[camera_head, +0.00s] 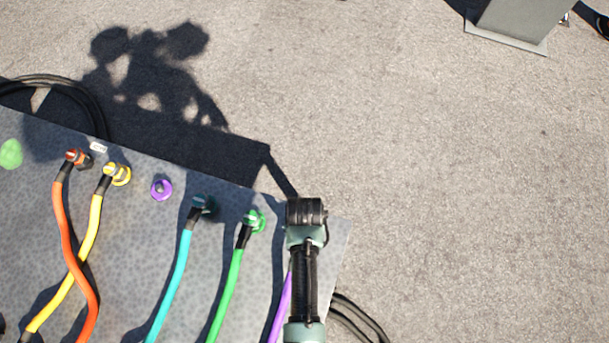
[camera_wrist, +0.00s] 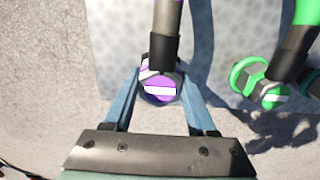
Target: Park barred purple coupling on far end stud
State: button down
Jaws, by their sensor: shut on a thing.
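The purple coupling (camera_wrist: 158,90) has a white bar across its purple end face and a dark sleeve. It sits between the two blue fingers of my gripper (camera_wrist: 161,84) in the wrist view, and the gripper is shut on it. Its purple cable (camera_head: 281,309) shows beside my arm in the head view, where my arm hides the coupling. An empty purple ring with a stud (camera_head: 161,189) is on the grey speckled panel (camera_head: 330,240). No far end stud shows; my arm covers the panel's right end, and I cannot tell whether the coupling touches a stud.
A green coupling (camera_head: 254,221) is just left of my arm, also at the right in the wrist view (camera_wrist: 262,85). Teal (camera_head: 203,205), yellow (camera_head: 117,173) and orange (camera_head: 77,158) couplings stand farther left. Bare ground lies right of the panel, with black cable loops (camera_head: 360,318) nearby.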

jog(key=shift+f, duration=0.1)
jog(key=shift+c, duration=0.6)
grip_release()
notch_tip(320, 180, up, 13)
jog(key=p, duration=0.4)
